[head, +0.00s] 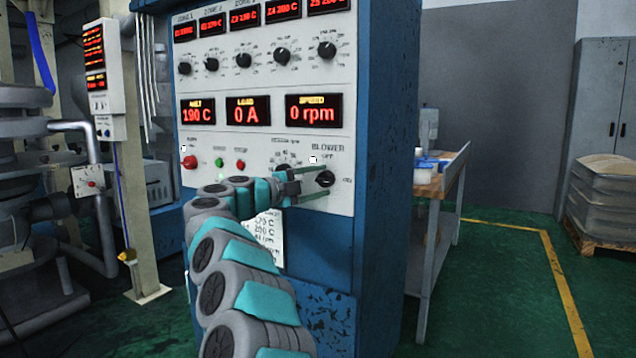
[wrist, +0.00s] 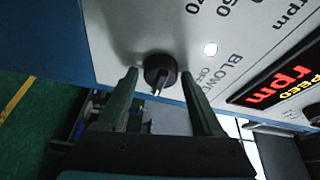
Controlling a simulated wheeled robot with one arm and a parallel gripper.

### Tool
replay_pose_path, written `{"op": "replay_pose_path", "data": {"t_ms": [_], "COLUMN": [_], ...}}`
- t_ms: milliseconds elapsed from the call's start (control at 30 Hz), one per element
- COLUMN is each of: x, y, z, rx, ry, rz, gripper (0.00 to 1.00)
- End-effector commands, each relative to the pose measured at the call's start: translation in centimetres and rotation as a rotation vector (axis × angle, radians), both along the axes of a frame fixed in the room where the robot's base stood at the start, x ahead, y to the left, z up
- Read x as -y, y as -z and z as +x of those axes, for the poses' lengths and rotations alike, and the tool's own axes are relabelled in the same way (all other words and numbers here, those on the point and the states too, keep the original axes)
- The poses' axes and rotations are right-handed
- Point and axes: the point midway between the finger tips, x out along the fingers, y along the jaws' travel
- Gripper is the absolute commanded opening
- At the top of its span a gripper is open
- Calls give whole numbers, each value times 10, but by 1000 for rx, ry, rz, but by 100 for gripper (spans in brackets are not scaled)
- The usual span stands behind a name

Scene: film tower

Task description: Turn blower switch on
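The blower switch (head: 325,179) is a round black knob below the BLOWER label at the lower right of the white control panel (head: 262,148). In the wrist view the blower switch (wrist: 160,72) shows with a light pointer mark on its face. My gripper (head: 318,182) is at the panel with its two green fingers apart. In the wrist view, my gripper (wrist: 165,88) has one finger on each side of the knob, with gaps visible, so it does not look clamped. Whether the fingertips touch the panel cannot be told.
Beside the switch is another knob (head: 283,170), partly behind my gripper. A red button (head: 189,162) and small green and red buttons are further left. Red displays (head: 313,112) and several knobs are above. A workbench (head: 440,183) stands right of the blue cabinet (head: 384,120).

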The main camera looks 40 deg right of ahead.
Motion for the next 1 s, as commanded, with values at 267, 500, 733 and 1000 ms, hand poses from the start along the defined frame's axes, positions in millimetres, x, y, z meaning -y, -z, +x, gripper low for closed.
{"op": "replay_pose_path", "data": {"t_ms": [267,500,733,1000], "x": [0,-8,-39,-76], "y": [-1,0,1,3], "z": [0,1,1,1], "rx": [0,0,0,-1], "ry": [0,-2,-4,-3], "rz": [-1,-1,-2,-2], "gripper": [82,82,82,82]}}
